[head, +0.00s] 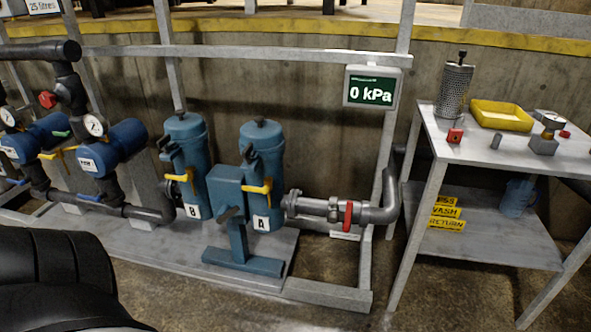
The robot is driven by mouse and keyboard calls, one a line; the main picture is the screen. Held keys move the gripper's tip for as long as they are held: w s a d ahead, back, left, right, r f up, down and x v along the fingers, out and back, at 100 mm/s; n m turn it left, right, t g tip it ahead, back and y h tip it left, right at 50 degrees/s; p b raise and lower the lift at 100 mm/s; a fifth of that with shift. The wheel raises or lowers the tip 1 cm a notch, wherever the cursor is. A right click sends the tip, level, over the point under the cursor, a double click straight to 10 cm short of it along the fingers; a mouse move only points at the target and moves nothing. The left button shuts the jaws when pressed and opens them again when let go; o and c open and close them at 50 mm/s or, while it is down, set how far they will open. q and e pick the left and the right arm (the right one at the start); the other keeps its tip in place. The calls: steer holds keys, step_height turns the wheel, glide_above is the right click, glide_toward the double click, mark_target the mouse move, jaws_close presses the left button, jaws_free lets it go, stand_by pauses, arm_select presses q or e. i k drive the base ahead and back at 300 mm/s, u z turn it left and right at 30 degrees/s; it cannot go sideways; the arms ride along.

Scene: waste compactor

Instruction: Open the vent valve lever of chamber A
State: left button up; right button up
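Chamber A (266,150) is a blue upright cylinder with a white "A" label, in the middle of the head view. A yellow lever (257,188) sits on its front and points roughly sideways. A dark handle (248,153) shows higher up on its left side. No label marks which of these is the vent lever. A blue box on a post (229,190) stands in front and hides part of the chamber's left side. The display (371,90) reads 0 kPa. Neither of my grippers is in view.
Chamber B (190,150), with its own yellow lever (180,178), stands left of A. A pipe with a red lever (348,214) runs right of A. A grey side table (480,150) holds a mesh cylinder (454,90) and a yellow tray (501,115). Floor in front is clear.

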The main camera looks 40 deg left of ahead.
mark_target(265, 191)
steer(key=u, duration=0.45)
steer(key=i, duration=1)
steer(key=u, duration=0.7)
